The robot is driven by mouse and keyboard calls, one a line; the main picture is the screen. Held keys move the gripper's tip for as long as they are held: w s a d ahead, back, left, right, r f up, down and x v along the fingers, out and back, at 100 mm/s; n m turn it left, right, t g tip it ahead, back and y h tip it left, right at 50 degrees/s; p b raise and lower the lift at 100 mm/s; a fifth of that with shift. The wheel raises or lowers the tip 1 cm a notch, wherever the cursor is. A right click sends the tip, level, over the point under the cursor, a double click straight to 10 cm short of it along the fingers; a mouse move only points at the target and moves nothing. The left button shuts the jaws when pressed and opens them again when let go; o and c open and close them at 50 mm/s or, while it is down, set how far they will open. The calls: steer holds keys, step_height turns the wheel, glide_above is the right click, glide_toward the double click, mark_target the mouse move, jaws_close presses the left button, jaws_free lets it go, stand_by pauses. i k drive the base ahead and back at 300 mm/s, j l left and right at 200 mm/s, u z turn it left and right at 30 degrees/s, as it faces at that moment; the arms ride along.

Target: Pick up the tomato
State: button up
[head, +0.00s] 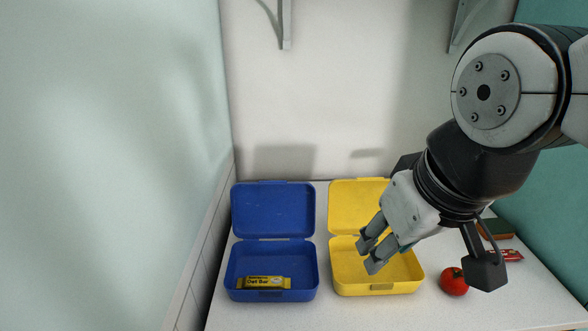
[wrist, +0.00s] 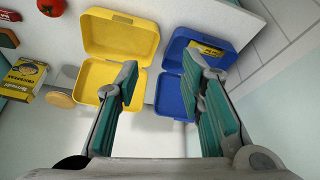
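The red tomato (head: 453,281) with a green top sits on the white counter to the right of the yellow lunch box (head: 352,286). In the wrist view the tomato (wrist: 52,7) is at the top left, partly cut off by the frame edge. My gripper (head: 369,254) is above the yellow lunch box, left of the tomato and apart from it. The wrist view shows my gripper (wrist: 162,65) with its two fingers wide apart and nothing between them.
An open blue lunch box (head: 240,273) holding a yellow oat bar (head: 264,283) stands left of the yellow one. A red packet (head: 512,255) and a green-and-brown block (head: 497,229) lie behind the tomato. A yellow carton (wrist: 22,78) shows in the wrist view. Walls bound both sides.

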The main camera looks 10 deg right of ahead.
mark_target(451, 281)
steer(key=z, duration=0.85)
steer(key=i, duration=0.05)
